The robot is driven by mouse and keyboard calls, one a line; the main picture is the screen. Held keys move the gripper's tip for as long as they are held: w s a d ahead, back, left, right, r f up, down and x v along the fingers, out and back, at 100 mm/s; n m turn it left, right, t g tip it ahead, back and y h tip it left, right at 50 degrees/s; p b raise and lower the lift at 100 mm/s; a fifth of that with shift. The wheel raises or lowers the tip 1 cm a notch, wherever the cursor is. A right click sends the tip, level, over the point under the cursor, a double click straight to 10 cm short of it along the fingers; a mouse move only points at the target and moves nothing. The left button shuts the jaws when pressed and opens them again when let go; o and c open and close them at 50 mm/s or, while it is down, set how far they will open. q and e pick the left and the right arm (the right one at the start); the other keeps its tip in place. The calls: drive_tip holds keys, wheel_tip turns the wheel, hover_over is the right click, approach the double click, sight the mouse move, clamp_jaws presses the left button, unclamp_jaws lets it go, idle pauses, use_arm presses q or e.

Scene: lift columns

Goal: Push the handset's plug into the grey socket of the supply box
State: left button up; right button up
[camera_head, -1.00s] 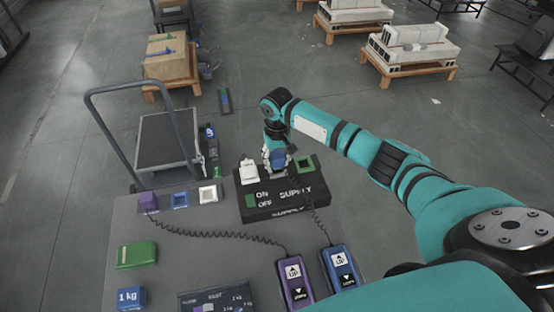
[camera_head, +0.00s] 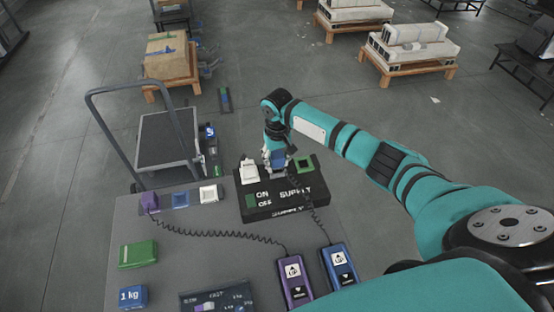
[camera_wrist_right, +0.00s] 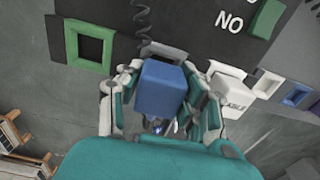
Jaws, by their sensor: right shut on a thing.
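My right gripper (camera_head: 277,162) is over the back of the black supply box (camera_head: 288,206), shut on the blue plug (camera_head: 279,156). In the right wrist view the blue plug (camera_wrist_right: 161,88) sits between the fingers, right at the grey socket (camera_wrist_right: 165,50), which it partly covers. I cannot tell how far the plug is in. A coiled cord (camera_head: 312,213) runs from it to the blue handset (camera_head: 340,266) at the front of the table. My left gripper is not in view.
A white plug (camera_head: 249,172) and an open green socket (camera_head: 303,165) flank the grey socket. The purple handset (camera_head: 295,280) has its cord running to a purple plug (camera_head: 149,202) at left, beside blue and white sockets. A green block (camera_head: 138,254) and blue weight (camera_head: 132,297) stand front left.

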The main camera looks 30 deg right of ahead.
drive_tip(key=shift+p, duration=0.5)
drive_tip(key=shift+f, duration=0.75)
idle(0.9)
drive_tip(key=shift+s+f+b, duration=0.2)
drive_tip(key=shift+b, duration=0.1)
drive_tip(key=o, duration=1.2)
drive_tip(key=shift+f, duration=0.1)
drive_tip(key=shift+o, duration=1.4)
drive_tip(key=shift+w, duration=0.1)
drive_tip(key=shift+r, duration=0.2)
